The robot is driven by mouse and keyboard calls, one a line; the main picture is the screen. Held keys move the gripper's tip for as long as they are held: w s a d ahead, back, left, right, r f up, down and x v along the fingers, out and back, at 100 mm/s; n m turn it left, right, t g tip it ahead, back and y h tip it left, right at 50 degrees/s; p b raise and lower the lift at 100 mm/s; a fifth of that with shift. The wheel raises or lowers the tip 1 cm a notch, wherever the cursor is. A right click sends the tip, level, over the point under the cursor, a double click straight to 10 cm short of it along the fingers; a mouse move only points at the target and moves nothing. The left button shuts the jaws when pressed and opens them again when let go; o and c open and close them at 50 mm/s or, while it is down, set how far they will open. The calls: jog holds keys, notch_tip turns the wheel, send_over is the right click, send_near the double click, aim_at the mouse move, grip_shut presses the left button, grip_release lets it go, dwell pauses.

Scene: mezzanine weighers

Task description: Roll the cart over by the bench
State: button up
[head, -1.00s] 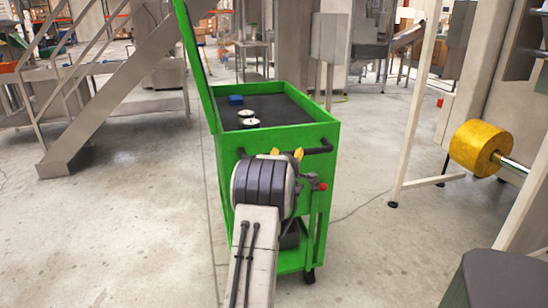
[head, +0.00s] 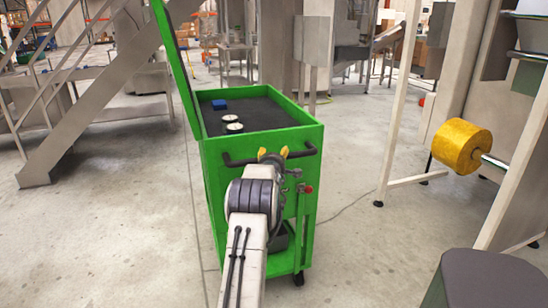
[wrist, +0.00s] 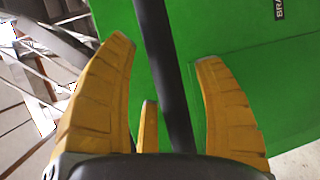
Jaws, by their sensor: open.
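The green cart (head: 255,185) stands upright ahead of me, with a dark top, a raised green panel on its left side and a dark bar handle (head: 238,162) across its near end. My gripper (head: 273,153) is at this handle. In the wrist view my gripper (wrist: 165,60) is open, its yellow fingers on either side of the dark handle (wrist: 160,50); I cannot tell whether they touch it. A red-knobbed lever (head: 301,205) is on the cart's near right side. I cannot tell which thing is the bench.
A blue block (head: 219,104) and two white round pieces (head: 234,127) lie on the cart's top. Metal stairs (head: 95,100) rise at left. A yellow roll (head: 461,148) on a frame and a dark seat-like top (head: 490,280) are at right. Floor left of the cart is clear.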

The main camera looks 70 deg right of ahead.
jog(key=shift+o, duration=0.2)
grip_shut()
jog(key=shift+f, duration=0.1)
dwell(0.5)
